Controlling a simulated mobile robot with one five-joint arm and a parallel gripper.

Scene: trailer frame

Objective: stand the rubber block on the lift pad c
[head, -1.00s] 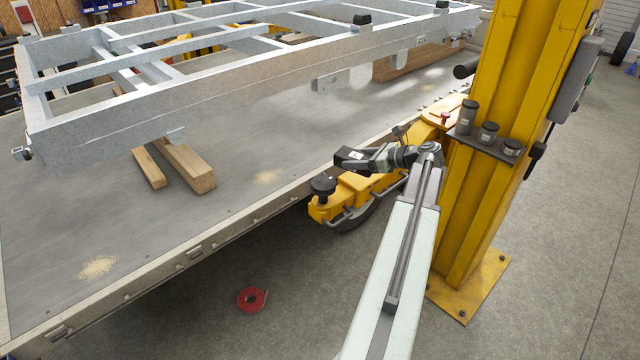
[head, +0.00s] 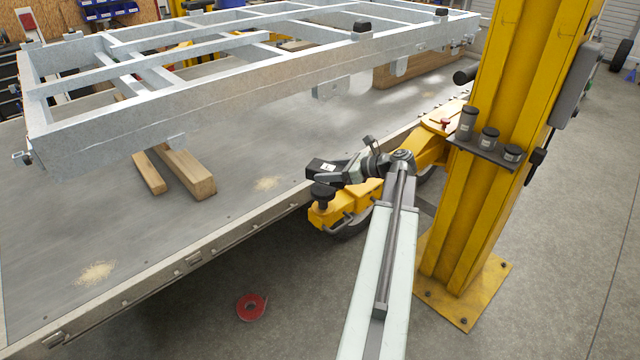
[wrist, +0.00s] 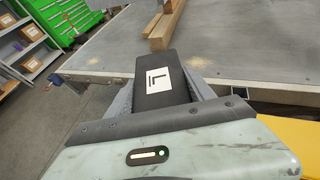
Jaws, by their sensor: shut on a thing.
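The rubber block (wrist: 168,94) is black with a white label marked by a black L-like sign. My gripper (wrist: 163,92) is shut on it, one finger on each side. In the head view, the block (head: 319,167) is at the end of my gripper (head: 336,172). It appears just above a black round pad (head: 322,192) on the end of the yellow lift arm (head: 340,211). The block's near end overlaps the pad's top in the picture; I cannot tell whether they touch. No letter shows on the pad, so I cannot tell whether it is pad c.
A galvanised trailer frame (head: 200,105) stands over the grey deck (head: 110,220), with wooden beams (head: 185,172) beneath. A red ring (head: 251,307) lies on the open floor.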

